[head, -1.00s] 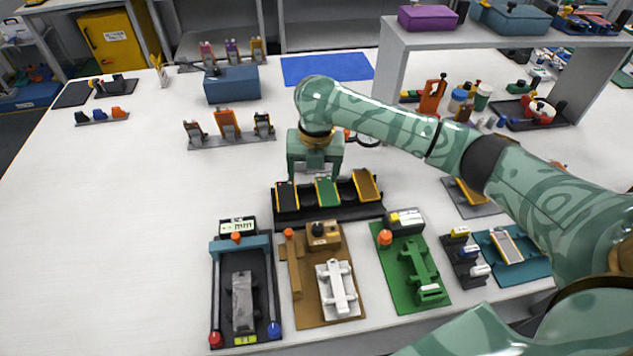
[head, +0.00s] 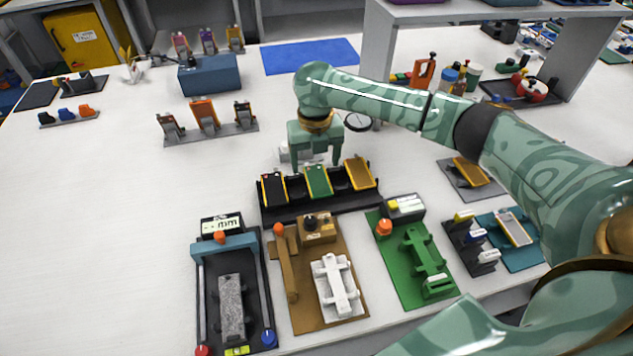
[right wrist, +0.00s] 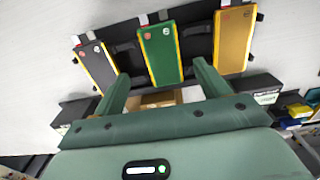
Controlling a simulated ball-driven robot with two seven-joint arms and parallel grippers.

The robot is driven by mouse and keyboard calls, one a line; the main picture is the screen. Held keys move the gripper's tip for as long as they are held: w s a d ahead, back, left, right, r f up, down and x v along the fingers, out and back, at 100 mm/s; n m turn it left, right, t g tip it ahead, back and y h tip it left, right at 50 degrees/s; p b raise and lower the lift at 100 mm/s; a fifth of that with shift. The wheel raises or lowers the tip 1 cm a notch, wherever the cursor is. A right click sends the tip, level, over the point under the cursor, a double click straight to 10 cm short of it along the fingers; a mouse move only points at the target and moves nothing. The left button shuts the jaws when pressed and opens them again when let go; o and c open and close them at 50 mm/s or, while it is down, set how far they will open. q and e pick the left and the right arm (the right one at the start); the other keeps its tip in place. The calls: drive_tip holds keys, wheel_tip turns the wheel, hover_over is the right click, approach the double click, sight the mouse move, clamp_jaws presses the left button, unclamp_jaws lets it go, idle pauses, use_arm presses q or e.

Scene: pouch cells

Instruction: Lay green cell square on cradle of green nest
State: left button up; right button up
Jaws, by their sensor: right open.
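The green cell (head: 318,181) has a yellow edge and leans in the middle slot of a black rack (head: 290,211), between a black cell (head: 273,189) and an orange cell (head: 359,173). My right gripper (head: 315,160) is open and empty just behind and above the green cell. In the right wrist view the green cell (right wrist: 160,55) lies ahead, between the lines of the two spread fingers (right wrist: 162,82), apart from both. The green nest (head: 393,250) is a green board at front right with a raised green cradle (head: 425,250), which is empty. My left gripper is out of view.
A brown nest (head: 300,300) with a white cradle and a dark nest (head: 262,310) with a grey cradle stand left of the green nest. A teal nest (head: 525,257) with a cell stands right. A shelf (head: 375,45) rises behind my right arm.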

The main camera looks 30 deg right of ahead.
sight(318, 180)
wheel_tip(318, 180, down, 5)
drive_tip(key=shift+s+d+r+b, duration=0.1)
drive_tip(key=shift+s+d+b, duration=0.05)
drive_tip(key=shift+b, duration=0.9)
drive_tip(key=shift+r, duration=0.15)
drive_tip(key=shift+c, duration=0.6)
drive_tip(key=c, duration=0.9)
